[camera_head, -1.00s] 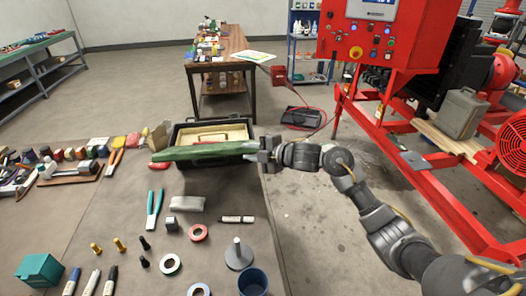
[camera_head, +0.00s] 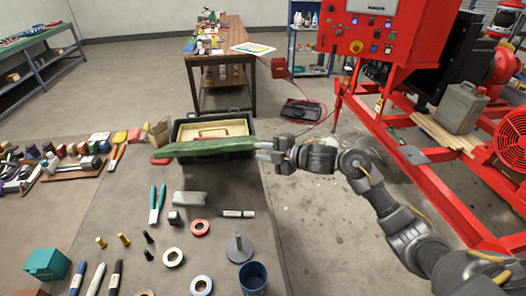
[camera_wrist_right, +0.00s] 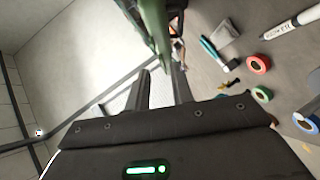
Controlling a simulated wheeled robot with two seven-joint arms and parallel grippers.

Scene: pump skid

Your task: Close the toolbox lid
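The toolbox (camera_head: 178,130) is a black box at the far edge of the near table, with a cream tray visible inside. Its green lid (camera_head: 205,148) is open on the near side, seen almost edge-on, and hides the front of the box. My right gripper (camera_head: 259,151) is just right of the lid's right end, with its fingers apart and pointing toward it. In the right wrist view, the gripper (camera_wrist_right: 162,82) is open and the green lid (camera_wrist_right: 155,30) shows just beyond the fingertips. Contact cannot be told. My left gripper is not in view.
A red pump skid (camera_head: 420,150) stands on the right. Floor right of the table is clear.

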